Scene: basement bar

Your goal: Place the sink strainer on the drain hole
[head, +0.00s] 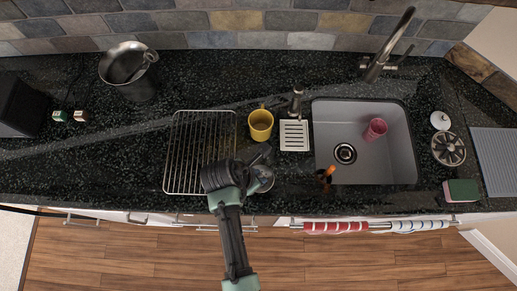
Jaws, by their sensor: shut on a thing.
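The sink (390,165) is a grey basin set in the dark counter at the right. Its round drain hole (345,153) shows bare and dark-rimmed on the basin floor. My gripper (263,166) is over the counter, left of the sink and just below the yellow mug. It is shut on a small grey round thing (265,181), which looks like the sink strainer. Much of the thing is hidden by the gripper and it is small, so its exact shape and tilt are unclear.
A yellow mug (261,125), soap dispenser (296,101) and white slotted dish (294,135) stand between gripper and sink. A pink cup (375,130) lies in the basin. An orange-handled thing (329,171) is at its near left corner. A wire rack (187,150) is left.

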